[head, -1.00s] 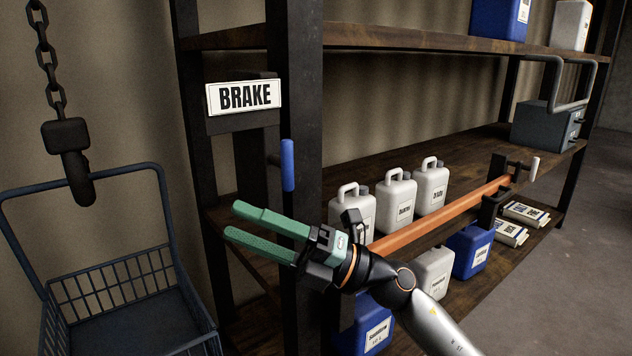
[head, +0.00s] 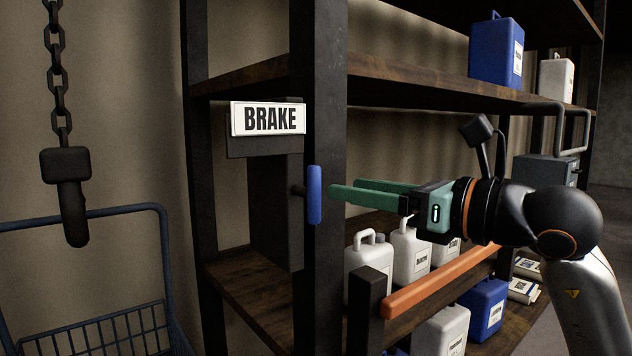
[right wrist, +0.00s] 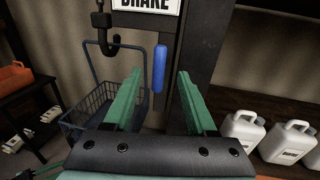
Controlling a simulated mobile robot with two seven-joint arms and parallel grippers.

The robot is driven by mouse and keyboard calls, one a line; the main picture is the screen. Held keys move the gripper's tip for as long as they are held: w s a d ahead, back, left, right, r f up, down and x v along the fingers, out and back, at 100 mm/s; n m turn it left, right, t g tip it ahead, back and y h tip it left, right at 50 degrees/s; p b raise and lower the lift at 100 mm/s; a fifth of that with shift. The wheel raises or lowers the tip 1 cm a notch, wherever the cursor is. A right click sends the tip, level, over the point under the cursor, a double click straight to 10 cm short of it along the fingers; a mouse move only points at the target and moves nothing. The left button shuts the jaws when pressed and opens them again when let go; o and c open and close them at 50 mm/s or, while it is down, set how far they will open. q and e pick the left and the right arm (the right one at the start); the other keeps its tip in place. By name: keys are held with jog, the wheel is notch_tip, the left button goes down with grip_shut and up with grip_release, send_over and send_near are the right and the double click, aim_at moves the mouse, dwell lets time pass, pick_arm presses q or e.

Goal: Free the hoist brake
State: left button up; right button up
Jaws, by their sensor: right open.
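The brake handle (head: 314,195) is a blue upright grip on a dark stub at the shelf post, below the white BRAKE sign (head: 268,119). My right gripper (head: 340,192) is open, its green fingers pointing left at the handle, with the tips just short of it in the head view. In the right wrist view the blue handle (right wrist: 159,69) stands upright between the two finger lines, ahead of the tips. The sign's lower part (right wrist: 146,4) shows at the top there. The hoist chain (head: 58,75) hangs at the left with a dark hook (head: 73,215). My left gripper is not in view.
A blue wire basket (head: 100,335) stands below the hook. An orange bar (head: 440,280) runs along the shelf front, under my right arm. White jugs (head: 366,265) and blue canisters (head: 485,305) stand on the shelves. The space left of the post is open.

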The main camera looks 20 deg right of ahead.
aim_at(320, 184)
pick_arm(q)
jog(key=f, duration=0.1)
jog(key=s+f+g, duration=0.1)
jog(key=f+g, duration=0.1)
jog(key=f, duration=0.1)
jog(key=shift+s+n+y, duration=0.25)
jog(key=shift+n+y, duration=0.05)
pick_arm(e)
jog(key=x, duration=0.8)
jog(key=shift+a, duration=0.1)
jog(key=shift+c, duration=0.2)
grip_shut()
